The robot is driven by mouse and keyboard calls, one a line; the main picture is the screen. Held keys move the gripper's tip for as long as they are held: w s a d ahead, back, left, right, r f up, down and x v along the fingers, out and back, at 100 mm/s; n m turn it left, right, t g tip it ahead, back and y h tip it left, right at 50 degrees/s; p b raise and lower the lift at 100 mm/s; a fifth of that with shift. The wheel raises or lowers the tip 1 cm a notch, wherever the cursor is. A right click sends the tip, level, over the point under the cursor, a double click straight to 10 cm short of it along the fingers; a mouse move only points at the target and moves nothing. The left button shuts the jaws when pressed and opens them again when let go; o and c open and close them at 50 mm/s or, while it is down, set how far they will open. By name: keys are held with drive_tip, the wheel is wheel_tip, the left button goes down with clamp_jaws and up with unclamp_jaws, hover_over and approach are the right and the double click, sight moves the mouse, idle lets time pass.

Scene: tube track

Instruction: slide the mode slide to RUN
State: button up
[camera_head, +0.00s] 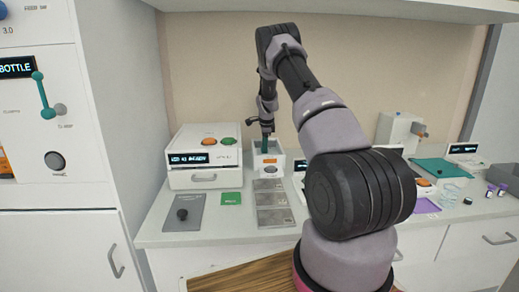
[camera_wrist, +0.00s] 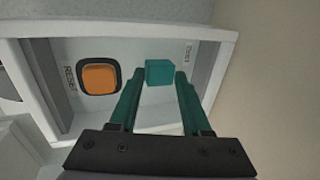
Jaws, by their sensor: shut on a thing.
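My gripper (camera_wrist: 161,76) has two teal fingers, one on each side of a small teal block (camera_wrist: 159,72), and is shut on it. The block appears to be the mode slide's knob. It sits on the white panel (camera_wrist: 130,52) of a small device. Small print to its right is too small to read, so I cannot tell which setting it stands at. In the head view my gripper (camera_head: 266,146) points down at this white device (camera_head: 257,161) at the back of the counter; the knob is not clear there.
An orange RESET button (camera_wrist: 100,76) is close to the left of the knob, and a raised white rim (camera_wrist: 190,32) borders the panel. A white box (camera_head: 200,178) with coloured buttons stands to the left. Grey plates (camera_head: 271,198) lie in front.

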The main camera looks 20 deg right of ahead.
drive_tip(key=shift+s+d, duration=0.25)
drive_tip(key=shift+d, duration=0.5)
drive_tip(key=shift+s+d, duration=0.2)
drive_tip(key=shift+d, duration=0.5)
drive_tip(key=o, duration=0.8)
drive_tip(key=shift+c, duration=0.2)
wheel_tip(320, 180, up, 7)
